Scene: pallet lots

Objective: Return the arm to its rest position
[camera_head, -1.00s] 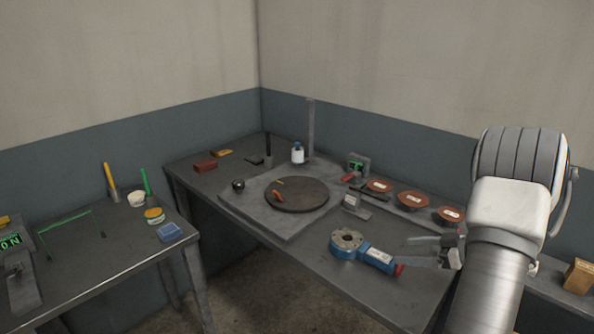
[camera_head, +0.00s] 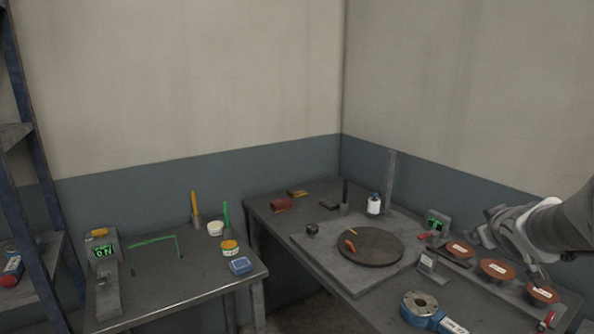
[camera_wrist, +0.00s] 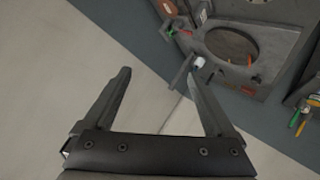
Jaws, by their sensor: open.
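My arm (camera_head: 555,232) reaches in from the right edge of the head view, over the right end of the workbench. My gripper's fingers cannot be made out there. In the wrist view my gripper (camera_wrist: 160,90) is open, with its two dark fingers wide apart and nothing between them. Beyond the fingers are the pale wall and its blue-grey lower band. The bench with the round dark plate (camera_wrist: 232,44) shows tilted at the upper right of that view, apart from the fingers.
The right bench holds a round plate (camera_head: 370,247), a white bottle (camera_head: 374,204), an upright post (camera_head: 390,180), reddish discs (camera_head: 497,269) and a blue tool with a metal ring (camera_head: 421,304). The left table (camera_head: 190,283) carries a green-lit display (camera_head: 104,250). A shelf rack (camera_head: 32,120) stands far left.

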